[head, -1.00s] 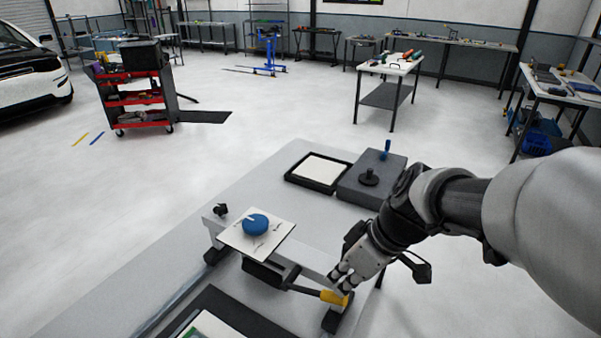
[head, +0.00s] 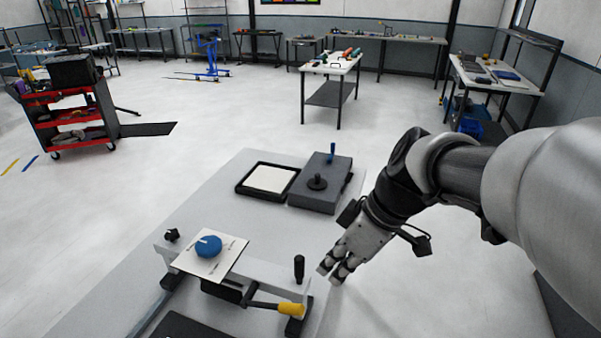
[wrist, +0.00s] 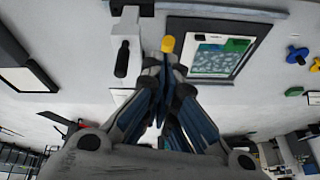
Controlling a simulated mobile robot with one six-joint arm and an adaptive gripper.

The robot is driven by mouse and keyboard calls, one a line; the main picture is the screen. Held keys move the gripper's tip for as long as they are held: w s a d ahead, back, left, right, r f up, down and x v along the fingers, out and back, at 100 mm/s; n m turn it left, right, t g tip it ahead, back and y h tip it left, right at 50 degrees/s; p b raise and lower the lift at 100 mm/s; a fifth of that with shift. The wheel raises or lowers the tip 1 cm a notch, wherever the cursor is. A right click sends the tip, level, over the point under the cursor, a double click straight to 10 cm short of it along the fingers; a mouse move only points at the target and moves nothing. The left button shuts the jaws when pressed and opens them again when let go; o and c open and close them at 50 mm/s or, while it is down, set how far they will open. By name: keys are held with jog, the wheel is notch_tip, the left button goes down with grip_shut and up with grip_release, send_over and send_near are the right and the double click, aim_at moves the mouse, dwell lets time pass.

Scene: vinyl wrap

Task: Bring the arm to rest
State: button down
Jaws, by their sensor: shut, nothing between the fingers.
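My gripper (head: 333,273) is shut and empty. In the head view it points down and to the left from my arm at the right, beside the right edge of the grey table (head: 215,205). A clamp-like fixture with a yellow-tipped handle (head: 290,309) and a black upright knob (head: 299,268) stands just left of the fingertips, apart from them in the head view. In the wrist view the closed fingers (wrist: 163,70) fill the middle, with the yellow tip (wrist: 168,44) showing just beyond them.
A white card with a blue round knob (head: 208,246) lies on the fixture. A black-framed tray (head: 268,179) and a grey box with a blue lever (head: 318,183) sit at the table's far end. A red tool cart (head: 70,112) stands at the left. Open floor surrounds the table.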

dwell(0.3)
jog(key=s+d+m+t+h, duration=0.1)
jog(key=s+d+m+h, duration=0.1)
jog(key=s+m, duration=0.3)
jog(key=s+d+m+t+h, duration=0.2)
jog(key=s+d+m, duration=0.2)
jog(key=s, duration=0.5)
jog(key=shift+s+r+m, duration=0.25)
jog(key=shift+s+m, duration=0.15)
jog(key=shift+m, duration=0.8)
